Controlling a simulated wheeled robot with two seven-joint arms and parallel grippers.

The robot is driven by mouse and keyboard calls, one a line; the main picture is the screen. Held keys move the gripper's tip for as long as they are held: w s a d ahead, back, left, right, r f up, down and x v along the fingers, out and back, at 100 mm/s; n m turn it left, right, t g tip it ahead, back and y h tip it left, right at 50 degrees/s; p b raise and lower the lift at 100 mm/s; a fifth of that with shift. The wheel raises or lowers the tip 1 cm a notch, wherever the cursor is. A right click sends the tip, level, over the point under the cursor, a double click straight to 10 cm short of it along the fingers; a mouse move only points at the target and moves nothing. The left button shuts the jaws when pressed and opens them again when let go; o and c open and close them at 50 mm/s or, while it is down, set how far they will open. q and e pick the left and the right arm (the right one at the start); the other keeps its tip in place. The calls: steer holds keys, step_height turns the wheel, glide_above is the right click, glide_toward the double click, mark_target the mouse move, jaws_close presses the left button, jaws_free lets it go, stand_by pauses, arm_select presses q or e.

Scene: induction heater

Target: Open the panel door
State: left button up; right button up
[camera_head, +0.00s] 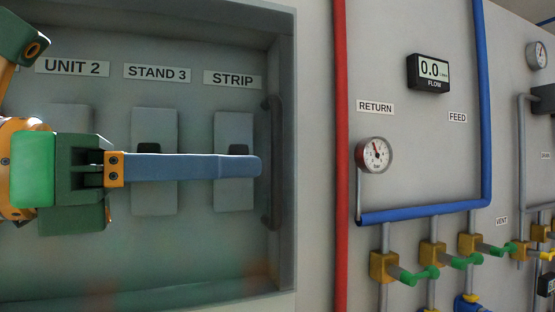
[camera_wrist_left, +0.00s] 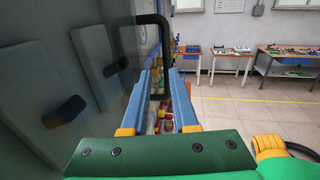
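The panel door (camera_head: 230,265) looks like a see-through pane in a grey frame and appears shut. Its dark upright bar handle (camera_head: 271,160) is at the right edge. My left gripper (camera_head: 258,166) reaches in from the left across the door, its blue fingertips just left of the handle. In the left wrist view, its two blue fingers (camera_wrist_left: 160,72) are spread apart. The black handle (camera_wrist_left: 150,20) arches ahead of them, its bar lining up with the gap between the fingers. Whether the fingertips touch the handle I cannot tell. My right gripper is not in view.
Switch plates (camera_head: 234,130) show under UNIT 2, STAND 3 and STRIP labels. Right of the door are a red pipe (camera_head: 341,150), a blue pipe (camera_head: 486,100), a gauge (camera_head: 374,155) and green-handled valves (camera_head: 385,266). The left wrist view shows workbenches (camera_wrist_left: 288,54) and open floor.

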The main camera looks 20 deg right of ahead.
mark_target(271, 164)
arm_select(q)
steer(key=d+p, duration=0.1)
steer(key=d, duration=0.1)
steer(key=d+p, duration=0.1)
steer(key=d, duration=0.2)
steer(key=shift+s+r, duration=0.15)
steer(key=shift+r, duration=0.05)
steer(key=shift+w+d+f, duration=0.2)
steer(key=shift+w, duration=0.2)
steer(key=shift+s, duration=0.1)
jaws_close()
steer(key=shift+s+r, duration=0.1)
steer(key=shift+s, duration=0.05)
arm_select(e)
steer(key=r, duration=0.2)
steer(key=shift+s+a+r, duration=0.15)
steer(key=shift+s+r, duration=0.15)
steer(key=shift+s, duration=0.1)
arm_select(q)
steer(key=shift+a+r, duration=0.1)
